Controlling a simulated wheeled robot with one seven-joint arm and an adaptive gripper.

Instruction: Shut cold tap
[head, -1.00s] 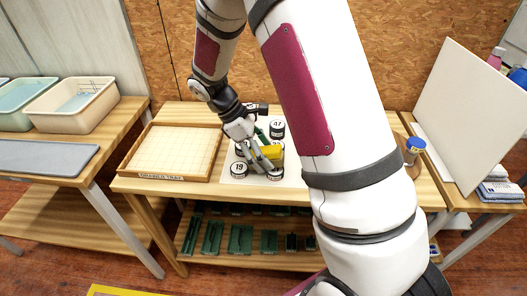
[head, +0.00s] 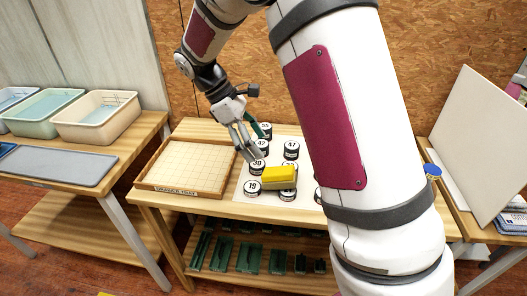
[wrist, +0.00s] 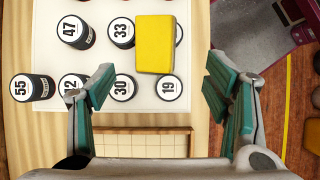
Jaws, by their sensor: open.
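No tap shows in either view. My gripper (head: 250,143) is above the left part of a white sheet (head: 242,199) on the middle bench. Its green-padded fingers stand wide apart with nothing between them in the wrist view (wrist: 160,84). A yellow block (head: 280,173) with a grey underside lies over the numbered black jars, just right of and below the fingers. In the wrist view the yellow block (wrist: 155,45) is ahead of the fingertips and partly covers a jar at its right edge.
Jars include 47 (wrist: 73,31), 33 (wrist: 121,32), 55 (wrist: 33,88), 30 (wrist: 122,88) and 19 (wrist: 168,88). A gridded wooden tray (head: 187,167) lies left of them. Bins, such as the cream bin (head: 97,118), stand on the left bench. A white panel (head: 475,140) leans at right.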

